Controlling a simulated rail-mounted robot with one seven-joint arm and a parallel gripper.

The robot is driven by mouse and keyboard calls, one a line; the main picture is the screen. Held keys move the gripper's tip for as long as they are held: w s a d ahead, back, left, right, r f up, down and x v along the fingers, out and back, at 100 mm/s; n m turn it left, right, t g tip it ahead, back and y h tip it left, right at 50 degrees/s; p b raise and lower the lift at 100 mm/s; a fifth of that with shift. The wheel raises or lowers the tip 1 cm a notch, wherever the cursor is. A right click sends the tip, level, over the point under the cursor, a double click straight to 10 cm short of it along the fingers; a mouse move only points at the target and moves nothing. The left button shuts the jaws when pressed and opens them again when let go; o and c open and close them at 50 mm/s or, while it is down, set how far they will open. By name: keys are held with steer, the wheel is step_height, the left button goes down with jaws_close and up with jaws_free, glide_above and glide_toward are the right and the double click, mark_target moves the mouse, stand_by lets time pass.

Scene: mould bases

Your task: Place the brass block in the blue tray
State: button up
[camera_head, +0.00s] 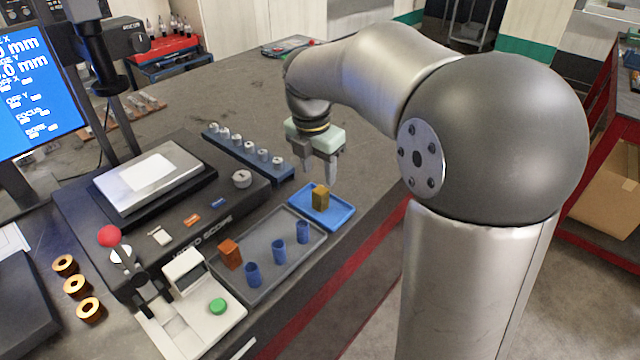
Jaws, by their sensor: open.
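The brass block (320,197) stands upright in the blue tray (338,214), near the tray's middle. The tray lies flat on the dark bench near its right edge. My gripper (320,172) is above the block, pointing down with its fingers apart. A small gap shows between the fingertips and the block's top, so the block appears free of the fingers. My arm comes in from the right.
A grey tray (262,292) beside the blue tray holds an orange block (230,254) and several blue cylinders (278,248). Behind it are a dark measuring stage (200,215) and a blue rack (284,176) of metal pieces. Copper rings (76,285) lie at left.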

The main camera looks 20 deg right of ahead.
mark_target(316, 193)
step_height(316, 193, up, 5)
steer(key=s+f+m, duration=0.6)
steer(key=s+m, duration=0.5)
steer(key=m, duration=0.1)
steer(key=s+f+m+y, duration=0.1)
steer(key=s+f+m, duration=0.6)
steer(key=s+m, duration=0.5)
steer(key=shift+s+f+m, duration=0.25)
steer(key=shift+f+m, duration=0.05)
steer(key=shift+m, duration=0.1)
